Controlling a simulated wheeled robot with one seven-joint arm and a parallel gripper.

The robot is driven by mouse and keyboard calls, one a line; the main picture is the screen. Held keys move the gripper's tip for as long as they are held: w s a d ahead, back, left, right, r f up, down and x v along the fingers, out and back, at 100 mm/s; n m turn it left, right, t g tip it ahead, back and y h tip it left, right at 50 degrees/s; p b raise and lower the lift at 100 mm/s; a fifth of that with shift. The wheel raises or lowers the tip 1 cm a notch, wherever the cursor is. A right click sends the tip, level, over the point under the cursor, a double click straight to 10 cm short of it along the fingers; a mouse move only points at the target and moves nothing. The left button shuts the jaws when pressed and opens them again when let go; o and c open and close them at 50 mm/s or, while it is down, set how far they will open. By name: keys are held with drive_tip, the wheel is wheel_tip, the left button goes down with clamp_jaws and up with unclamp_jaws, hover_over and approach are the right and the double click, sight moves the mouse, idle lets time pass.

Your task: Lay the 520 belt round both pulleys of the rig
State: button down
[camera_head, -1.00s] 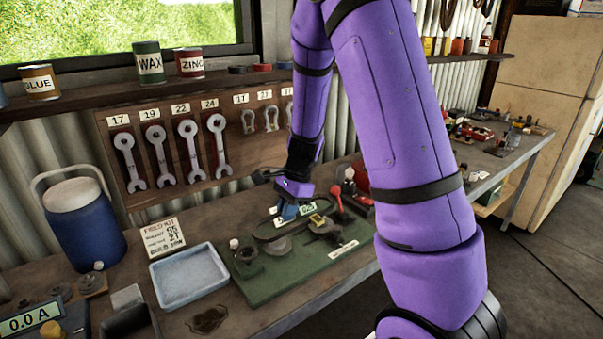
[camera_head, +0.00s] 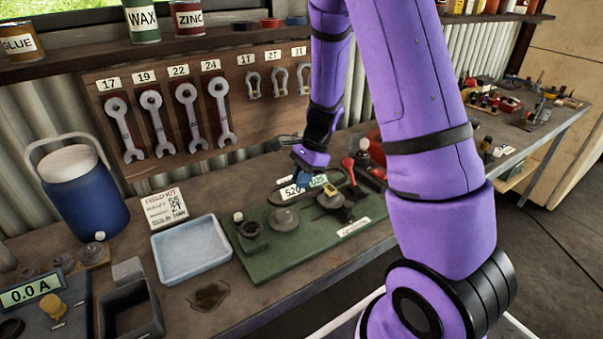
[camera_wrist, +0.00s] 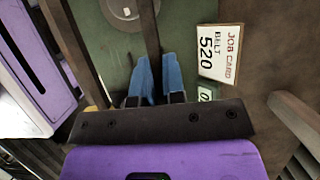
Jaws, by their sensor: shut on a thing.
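My gripper (camera_head: 303,178) is at the back edge of the green rig plate (camera_head: 268,266), beside the 520 and 525 tags. In the wrist view its blue fingers (camera_wrist: 156,82) are close together on a dark strip, which looks like the belt (camera_wrist: 149,30). The strip runs from the fingers past a grey round pulley (camera_wrist: 122,8). In the head view one grey pulley (camera_head: 284,218) stands at mid plate and a darker one (camera_head: 331,199) to its right. I cannot tell whether the belt is round either pulley.
A job card reading BELT 520 (camera_wrist: 219,53) lies by the fingers. A red-knobbed lever (camera_head: 348,164) stands right of my gripper. A dark cup-shaped part (camera_head: 250,229) is on the plate's left. A pale blue tray (camera_head: 190,270) and a blue cooler (camera_head: 85,195) stand further left.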

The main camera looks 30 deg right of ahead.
sight(297, 210)
drive_tip(key=shift+f, duration=3.6)
drive_tip(key=c, duration=1.1)
unclamp_jaws()
drive_tip(key=v, duration=1)
drive_tip(key=shift+d+r, duration=0.1)
drive_tip(key=shift+r, duration=0.3)
